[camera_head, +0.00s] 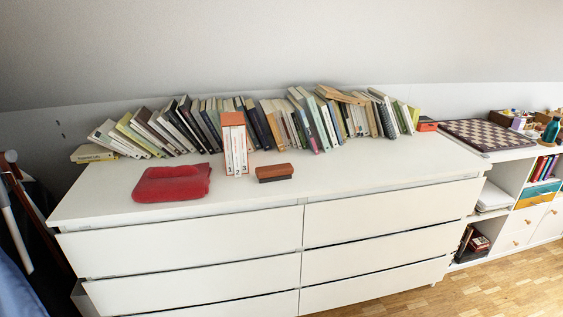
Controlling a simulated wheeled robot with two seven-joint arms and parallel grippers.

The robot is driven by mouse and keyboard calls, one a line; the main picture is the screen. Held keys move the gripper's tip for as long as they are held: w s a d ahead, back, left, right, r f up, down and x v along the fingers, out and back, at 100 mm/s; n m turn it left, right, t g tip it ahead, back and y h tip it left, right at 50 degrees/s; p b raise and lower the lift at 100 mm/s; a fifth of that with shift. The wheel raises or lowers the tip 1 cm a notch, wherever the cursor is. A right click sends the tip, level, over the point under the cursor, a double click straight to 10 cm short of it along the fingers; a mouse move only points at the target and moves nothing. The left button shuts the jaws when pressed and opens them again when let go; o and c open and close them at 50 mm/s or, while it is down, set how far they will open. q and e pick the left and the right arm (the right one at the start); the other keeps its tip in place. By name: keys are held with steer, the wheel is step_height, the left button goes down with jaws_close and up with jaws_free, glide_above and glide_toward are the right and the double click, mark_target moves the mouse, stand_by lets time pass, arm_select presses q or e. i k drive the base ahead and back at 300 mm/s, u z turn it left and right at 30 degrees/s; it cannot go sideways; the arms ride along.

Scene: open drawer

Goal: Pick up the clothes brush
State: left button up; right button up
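The clothes brush (274,173), with a brown wooden back and a dark lower side, lies on top of the white dresser (330,186) near its front edge. It sits just right of a small upright set of numbered books, with a narrow gap between. Nothing covers it from the front. Neither of my grippers shows in the head view.
A red folded item (172,183) lies left of the numbered books (235,150). A row of leaning books (190,125) lines the back. The dresser top right of the brush is clear. A lower shelf unit with a chessboard (488,134) stands at right.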

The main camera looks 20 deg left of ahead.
mark_target(282, 171)
steer(key=u, duration=0.7)
steer(key=i, duration=0.8)
steer(key=u, duration=0.8)
